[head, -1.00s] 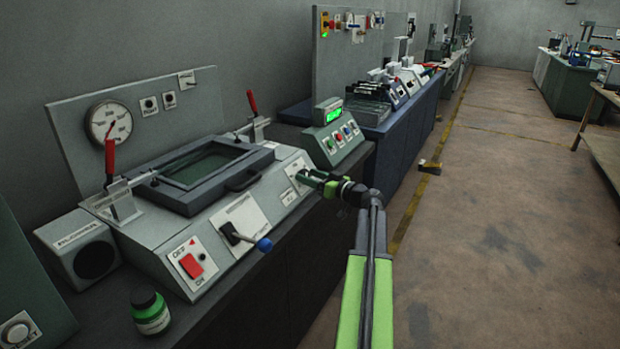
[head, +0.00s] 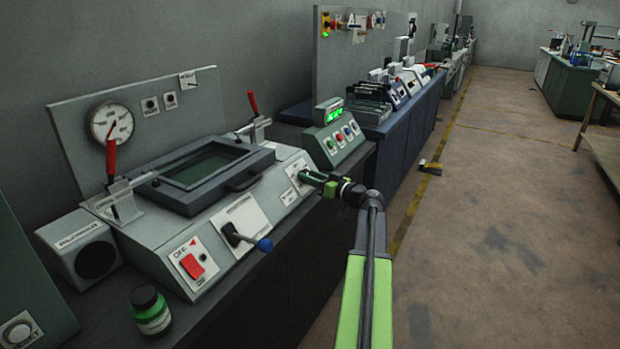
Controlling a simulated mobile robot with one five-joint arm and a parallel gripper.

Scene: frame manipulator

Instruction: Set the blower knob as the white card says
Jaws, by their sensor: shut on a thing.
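My gripper (head: 309,176) is at the right end of the sloped front of the grey machine (head: 200,228). It is shut on the knob there, which its jaws hide almost wholly. A pale label plate (head: 292,172) shows just left of the jaws; its print is too small to read. A small white card (head: 187,79) hangs at the top right of the machine's back panel, and its marks are too small to read. I cannot tell which way the knob points.
A blue-tipped lever (head: 264,244) sticks out from the machine's front, left of my arm. A red switch (head: 192,265) and a green bottle (head: 151,310) are farther left. A box with a green display (head: 335,115) stands behind my gripper.

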